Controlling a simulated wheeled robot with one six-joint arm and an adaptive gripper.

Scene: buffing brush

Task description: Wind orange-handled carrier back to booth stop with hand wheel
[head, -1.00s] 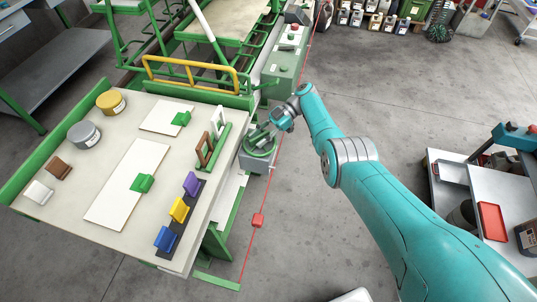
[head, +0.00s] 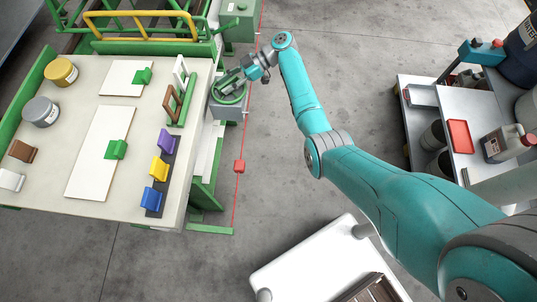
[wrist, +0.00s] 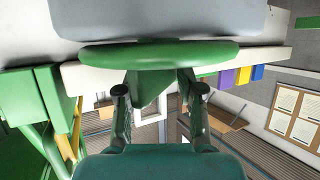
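The green hand wheel (head: 229,92) sits on a grey box at the right side of the bench. My gripper (head: 236,77) is at the wheel in the head view. In the wrist view the wheel rim (wrist: 160,54) runs edge-on across the picture, in front of my gripper (wrist: 158,82). Its two fingers stand apart on either side of a green piece below the rim. The fingertips are partly hidden, so I cannot tell whether they grip it. A carrier with a yellow-orange handle rail (head: 140,14) stands at the bench's far end, partly cut off.
The bench (head: 60,123) holds white panels, cans and coloured blocks. A red line with a red box (head: 239,166) runs along the bench's right side. A grey cart (head: 480,130) stands right, and a white surface (head: 310,262) shows at the bottom. Grey floor lies between.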

